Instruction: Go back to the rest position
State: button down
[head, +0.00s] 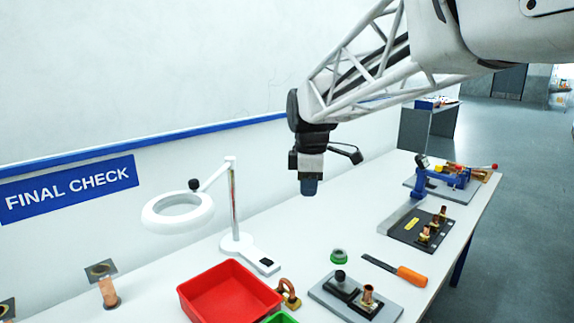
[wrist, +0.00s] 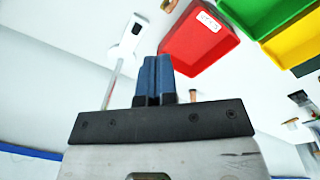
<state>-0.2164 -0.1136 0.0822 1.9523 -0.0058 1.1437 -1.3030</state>
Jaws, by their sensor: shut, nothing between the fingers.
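My gripper (head: 309,188) hangs pointing down in the head view, in the air above the white table (head: 330,228). It is apart from everything on the table. In the wrist view, its two blue fingers (wrist: 155,78) are pressed together with nothing between them.
A ring magnifier lamp (head: 237,240) stands left of my gripper. A red bin (head: 228,294) is at the front. A green ring (head: 339,256), an orange-handled file (head: 410,276) and a grey fixture plate (head: 356,300) lie right of it. A blue clamp fixture (head: 440,184) stands farther back.

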jog(key=s+d+f+m, duration=0.3)
jog(key=s+m, duration=0.3)
jog(key=s, duration=0.4)
jog(key=s+d+f+m+t, duration=0.1)
jog(key=s+d+f+m, duration=0.3)
jog(key=s, duration=0.6)
jog(key=s+d+f+m, duration=0.4)
jog(key=s+d+m, duration=0.2)
jog(key=s, duration=0.4)
jog(key=shift+s+d+f+m+t, duration=0.25)
jog(key=shift+s+m+t, duration=0.15)
jog(key=shift+m, duration=0.4)
